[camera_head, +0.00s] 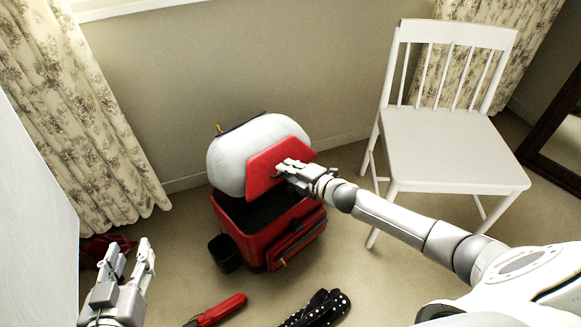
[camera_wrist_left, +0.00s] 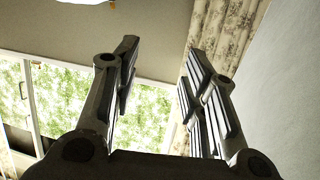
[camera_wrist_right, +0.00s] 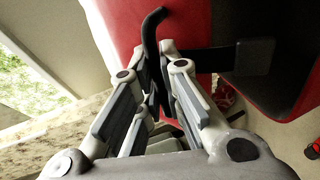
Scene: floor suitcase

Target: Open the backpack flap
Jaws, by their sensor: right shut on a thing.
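The red backpack (camera_head: 236,218) stands on the floor in the middle of the head view. Its flap, with a white top (camera_head: 232,158) and a red front panel (camera_head: 262,168), is raised and tilted back, and the dark interior shows below. My right gripper (camera_head: 284,172) is at the red panel. In the right wrist view its fingers (camera_wrist_right: 152,85) are shut on a thin dark strap (camera_wrist_right: 151,30) of the flap. My left gripper (camera_head: 130,250) is at lower left, apart from the backpack. Its fingers stand open and empty in the left wrist view (camera_wrist_left: 158,80).
A white chair (camera_head: 450,150) stands right of the backpack, behind my right arm. A red-handled item (camera_head: 222,309) and a black polka-dot item (camera_head: 320,308) lie on the floor in front. Floral curtains (camera_head: 85,120) hang at left, and a framed mirror (camera_head: 560,140) stands at right.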

